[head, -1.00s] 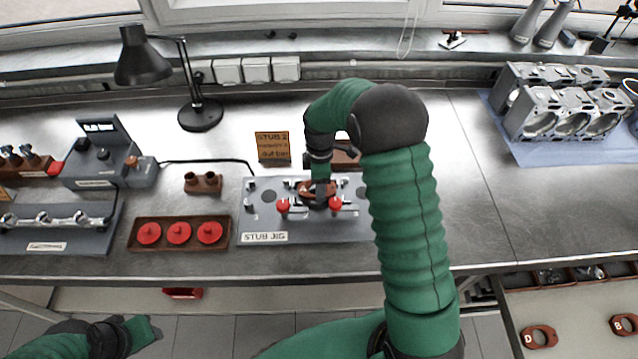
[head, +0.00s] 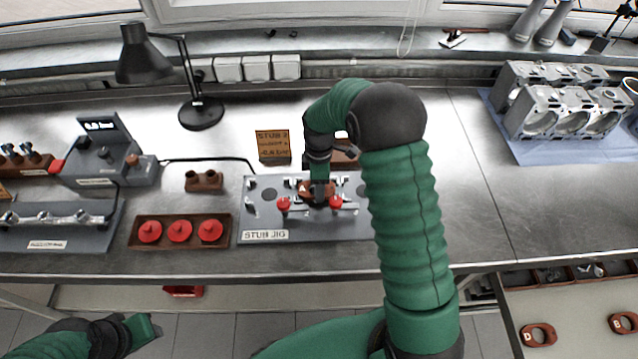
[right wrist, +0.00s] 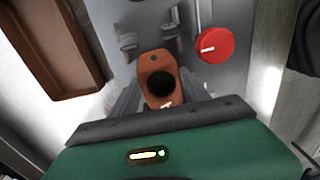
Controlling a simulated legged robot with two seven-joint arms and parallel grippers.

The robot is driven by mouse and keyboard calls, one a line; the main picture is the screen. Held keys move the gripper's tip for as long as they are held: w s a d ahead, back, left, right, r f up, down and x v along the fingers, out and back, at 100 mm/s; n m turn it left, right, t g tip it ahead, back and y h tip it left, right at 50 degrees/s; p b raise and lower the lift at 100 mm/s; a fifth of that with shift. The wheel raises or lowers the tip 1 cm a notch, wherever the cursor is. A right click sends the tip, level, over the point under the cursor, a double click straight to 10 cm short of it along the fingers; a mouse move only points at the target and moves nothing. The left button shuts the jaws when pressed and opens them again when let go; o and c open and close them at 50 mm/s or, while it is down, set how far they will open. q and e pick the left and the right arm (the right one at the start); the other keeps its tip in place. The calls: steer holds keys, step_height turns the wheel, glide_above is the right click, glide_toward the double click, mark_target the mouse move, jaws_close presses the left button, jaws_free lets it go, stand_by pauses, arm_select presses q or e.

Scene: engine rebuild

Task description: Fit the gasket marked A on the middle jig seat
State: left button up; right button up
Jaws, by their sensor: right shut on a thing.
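My right gripper (head: 319,196) is over the middle of the grey stub jig (head: 262,218), between two red knobs. It is shut on a reddish-brown gasket (right wrist: 155,62). In the right wrist view the gasket has a large dark round hole, a small hole at its far end and a partly hidden white mark near the fingers. The gasket is over the jig plate; I cannot tell whether it touches the seat, which is hidden beneath it. My left gripper (head: 146,330) is low at the left, away from the bench; its jaws are unclear.
Red knobs (head: 283,204) (head: 337,202) flank the middle of the jig. A tray of red caps (head: 180,246) lies left of it, and a small sign (head: 272,146) stands behind. Gaskets marked D (head: 538,335) and B (head: 623,322) lie at lower right.

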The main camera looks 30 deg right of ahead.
steer(key=shift+f, duration=0.4)
steer(key=o, duration=1.4)
steer(key=shift+o, duration=0.2)
step_height(320, 180, up, 8)
steer(key=p, duration=0.6)
steer(key=shift+f, duration=0.2)
